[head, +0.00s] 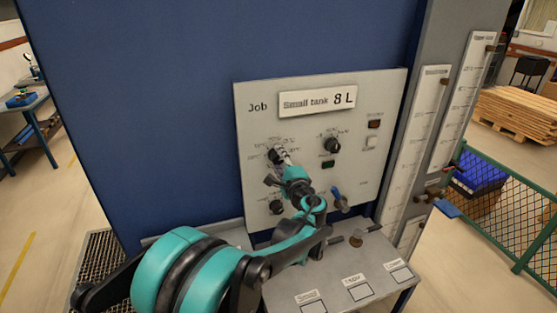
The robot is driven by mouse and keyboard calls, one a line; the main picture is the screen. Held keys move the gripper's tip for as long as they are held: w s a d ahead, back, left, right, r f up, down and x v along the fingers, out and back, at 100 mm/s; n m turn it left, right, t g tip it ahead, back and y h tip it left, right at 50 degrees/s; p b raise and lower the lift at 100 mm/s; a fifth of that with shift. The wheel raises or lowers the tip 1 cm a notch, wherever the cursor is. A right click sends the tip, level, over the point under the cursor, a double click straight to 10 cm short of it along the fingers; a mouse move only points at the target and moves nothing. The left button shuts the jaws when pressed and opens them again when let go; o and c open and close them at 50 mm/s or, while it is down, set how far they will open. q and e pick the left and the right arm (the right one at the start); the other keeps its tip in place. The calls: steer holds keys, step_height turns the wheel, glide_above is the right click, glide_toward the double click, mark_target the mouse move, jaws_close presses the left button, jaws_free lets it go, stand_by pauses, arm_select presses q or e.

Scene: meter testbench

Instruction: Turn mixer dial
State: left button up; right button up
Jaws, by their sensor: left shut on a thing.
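A light grey control panel (390,90) on a blue wall carries several black dials. My left gripper (282,159) reaches up to the panel from below and is shut on the upper-left dial (274,155). The fingers and wrist partly cover this dial and its scale. A second black dial (332,145) sits to its right, and a third dial (277,207) sits below, at the lower left. The small print is too blurred to tell which one is the mixer dial. My right gripper is not in view.
A sign (317,100) reads "Small tank 8 L". A blue-handled valve (339,199) sticks out at the panel's lower right, close to my wrist. A grey shelf (335,285) with labels juts out below. Vertical gauges (425,130) stand at the right.

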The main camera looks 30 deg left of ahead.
arm_select(q)
steer(key=o, duration=1.2)
steer(key=shift+c, duration=0.2)
steer(key=v, duration=1.2)
steer(key=shift+f, duration=0.1)
